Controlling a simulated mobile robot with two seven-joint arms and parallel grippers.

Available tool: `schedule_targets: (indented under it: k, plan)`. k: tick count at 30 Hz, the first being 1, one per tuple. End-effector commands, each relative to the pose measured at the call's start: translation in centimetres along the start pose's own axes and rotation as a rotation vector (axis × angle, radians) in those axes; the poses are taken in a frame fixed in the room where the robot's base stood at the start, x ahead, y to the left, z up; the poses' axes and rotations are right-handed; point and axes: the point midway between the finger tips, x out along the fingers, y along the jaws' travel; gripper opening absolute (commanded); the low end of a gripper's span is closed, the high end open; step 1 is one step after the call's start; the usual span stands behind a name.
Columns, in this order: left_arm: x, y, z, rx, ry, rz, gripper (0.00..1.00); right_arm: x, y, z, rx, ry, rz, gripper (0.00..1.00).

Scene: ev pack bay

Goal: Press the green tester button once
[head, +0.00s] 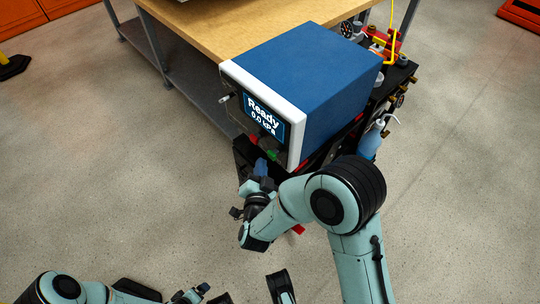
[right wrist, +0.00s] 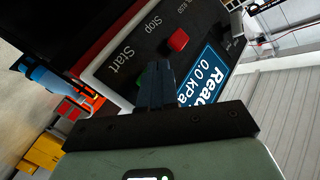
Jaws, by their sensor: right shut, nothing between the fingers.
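The tester (head: 305,75) is a blue box with a white-edged black front. Its screen (head: 263,117) reads "Ready" and "0.0 kPa". The green button (head: 272,155) is low on the front, beside the word "Start" in the right wrist view, where only a green edge (right wrist: 140,80) shows behind my fingers. My right gripper (head: 262,167) is shut and empty, its fingertips right in front of the green button. I cannot tell whether they touch it. My left gripper (head: 205,296) is low at the bottom edge, partly cut off.
A red Stop button (right wrist: 178,39) sits near the green one. The tester stands on a dark cart (head: 385,92) with a blue bottle (head: 369,143) and fittings at the right. A wooden-topped bench (head: 215,30) stands behind.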

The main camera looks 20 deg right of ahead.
Motion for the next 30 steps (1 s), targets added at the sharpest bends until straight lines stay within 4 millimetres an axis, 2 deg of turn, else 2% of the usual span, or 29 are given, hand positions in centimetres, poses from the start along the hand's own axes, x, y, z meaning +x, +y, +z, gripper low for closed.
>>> schedule_targets:
  k: [30]
  plan:
    - [0.04,-0.01,0.01,0.0,0.0,0.0,0.96,0.85,0.61,-0.61,0.0,0.001,0.0,0.0]
